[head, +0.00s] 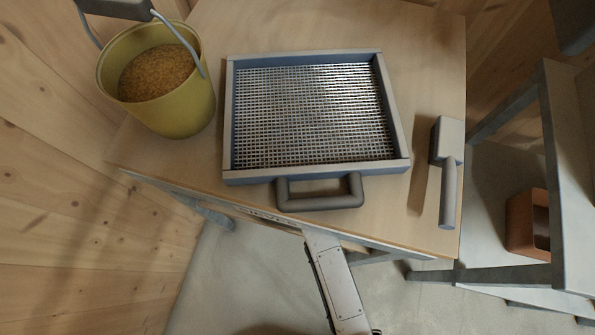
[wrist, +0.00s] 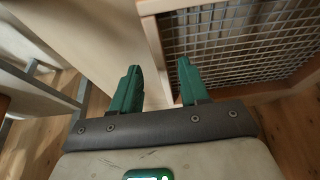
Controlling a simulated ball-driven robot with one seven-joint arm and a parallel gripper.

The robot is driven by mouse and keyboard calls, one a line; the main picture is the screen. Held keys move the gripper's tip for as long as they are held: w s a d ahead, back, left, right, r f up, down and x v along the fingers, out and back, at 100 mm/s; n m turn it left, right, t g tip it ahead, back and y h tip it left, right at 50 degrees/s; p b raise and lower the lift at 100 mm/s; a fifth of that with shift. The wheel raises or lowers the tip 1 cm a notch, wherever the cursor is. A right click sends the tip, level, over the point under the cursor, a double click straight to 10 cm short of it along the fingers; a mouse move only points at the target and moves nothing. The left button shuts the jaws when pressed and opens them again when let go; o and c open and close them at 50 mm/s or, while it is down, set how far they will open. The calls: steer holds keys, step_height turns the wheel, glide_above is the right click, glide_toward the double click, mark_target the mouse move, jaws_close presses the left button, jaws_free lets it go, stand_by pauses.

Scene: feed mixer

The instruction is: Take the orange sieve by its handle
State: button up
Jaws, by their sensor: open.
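A sieve (head: 316,167) with a grey-blue frame and wire mesh lies flat on the wooden table in the head view. It looks grey-blue, not orange. Its grey loop handle (head: 320,203) points toward the table's front edge. My gripper (wrist: 158,66) shows in the wrist view with two green fingers apart and nothing between them. In the head view my arm reaches up to the table's front edge below the handle, and my fingers are hidden there. In the wrist view a wire mesh (wrist: 235,45) with a pale frame edge is right of the fingers; I cannot tell if it is this sieve.
A yellow bucket (head: 180,115) of grain stands left of the sieve on the table (head: 420,55). A grey block-headed tool (head: 448,185) lies to the right. An orange-brown box (head: 520,222) sits on a grey rack (head: 560,150) farther right. Wooden walls close in the left.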

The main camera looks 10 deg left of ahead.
steer(key=w, duration=0.3)
steer(key=shift+d+f, duration=0.1)
steer(key=shift+f, duration=0.1)
steer(key=shift+b+x, duration=0.5)
steer(key=shift+x, duration=0.25)
steer(key=shift+w+f, duration=0.1)
steer(key=shift+f, duration=0.4)
jaws_close()
